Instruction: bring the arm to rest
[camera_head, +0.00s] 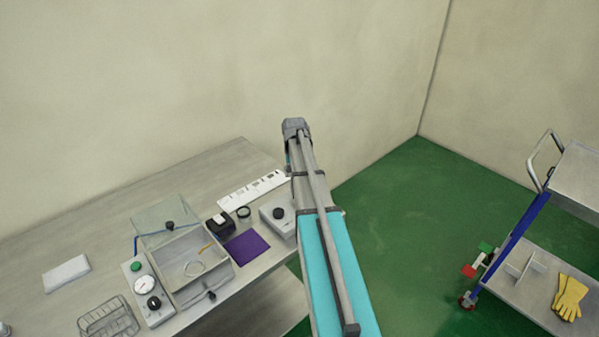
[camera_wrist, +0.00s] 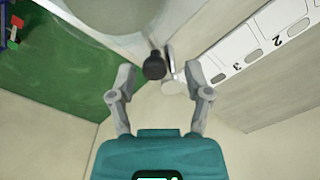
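My gripper (camera_wrist: 160,80) shows in the wrist view with its two grey fingers spread apart and nothing between them. Behind the gap a dark knob and a pale round part show; I cannot tell how far off they are. In the head view my arm reaches up from the lower right, beside the right end of the bench (camera_head: 110,212). My gripper's fingers cannot be made out there.
On the bench are an open box (camera_head: 190,268) with a clear raised lid, a gauge panel (camera_head: 147,287), a purple mat (camera_head: 246,246), a box with a black knob (camera_head: 272,222) and a wire basket (camera_head: 108,318). A cart (camera_head: 515,285) with yellow gloves (camera_head: 570,297) stands right. Green floor between is clear.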

